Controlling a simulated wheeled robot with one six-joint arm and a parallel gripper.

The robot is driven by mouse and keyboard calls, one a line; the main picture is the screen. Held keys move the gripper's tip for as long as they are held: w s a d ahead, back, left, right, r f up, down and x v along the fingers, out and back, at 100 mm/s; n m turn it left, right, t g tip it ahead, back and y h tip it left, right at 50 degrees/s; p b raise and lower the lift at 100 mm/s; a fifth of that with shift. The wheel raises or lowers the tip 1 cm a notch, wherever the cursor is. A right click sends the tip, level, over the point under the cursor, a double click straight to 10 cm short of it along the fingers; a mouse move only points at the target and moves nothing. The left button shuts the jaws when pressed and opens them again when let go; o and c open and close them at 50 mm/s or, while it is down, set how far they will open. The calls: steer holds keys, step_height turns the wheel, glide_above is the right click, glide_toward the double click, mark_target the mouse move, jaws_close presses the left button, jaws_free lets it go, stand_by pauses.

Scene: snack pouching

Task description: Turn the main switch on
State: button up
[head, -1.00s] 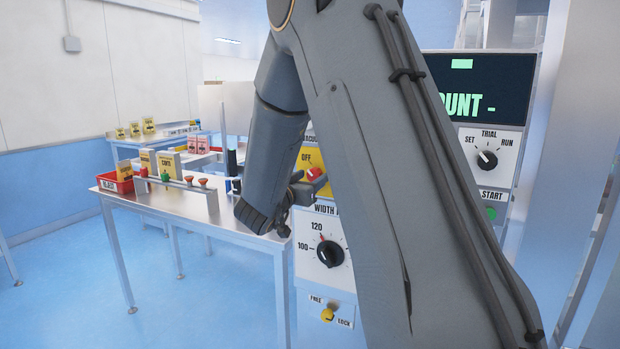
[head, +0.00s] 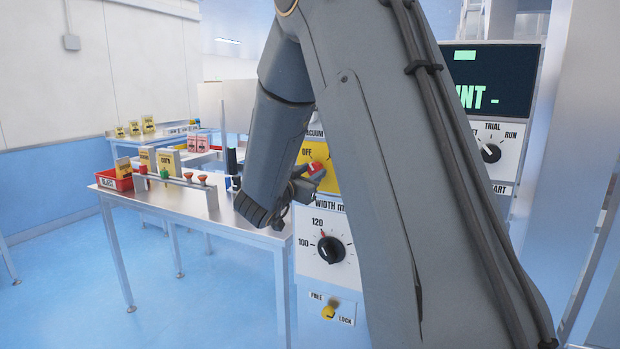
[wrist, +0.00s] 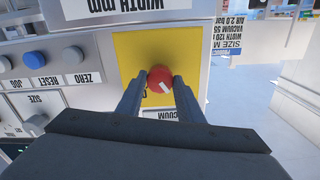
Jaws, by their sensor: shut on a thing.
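A red rotary knob (wrist: 160,78) with a white mark sits on a yellow plate (wrist: 130,50) in the wrist view. It looks like the main switch. In the head view the red knob (head: 317,169) also shows, with the word OFF at the upper left of its yellow plate (head: 326,153). My gripper (wrist: 159,82) has a finger on each side of the knob and is shut on it. In the wrist view the white mark lies slanted between the fingers. My upper arm hides the right part of the plate in the head view, so an ON label cannot be seen.
Below the yellow plate are a width dial (head: 331,250) and a yellow FREE/LOCK knob (head: 328,312). A dark display (head: 490,80) and a SET/TRIAL/RUN dial (head: 491,153) stand to the right. A steel table (head: 180,205) with boxes is at left.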

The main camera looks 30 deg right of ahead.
steer(key=m+b, duration=0.4)
steer(key=shift+f+m, duration=0.15)
steer(key=shift+m, duration=0.15)
steer(key=m+b, duration=0.3)
steer(key=shift+m+b, duration=0.4)
steer(key=m+b, duration=0.3)
steer(key=b, duration=0.1)
steer(key=shift+f, duration=0.1)
steer(key=m+b, duration=0.4)
steer(key=o, duration=1.1)
steer(key=shift+r, duration=0.2)
steer(key=shift+c, duration=0.2)
steer(key=shift+s+a, duration=0.1)
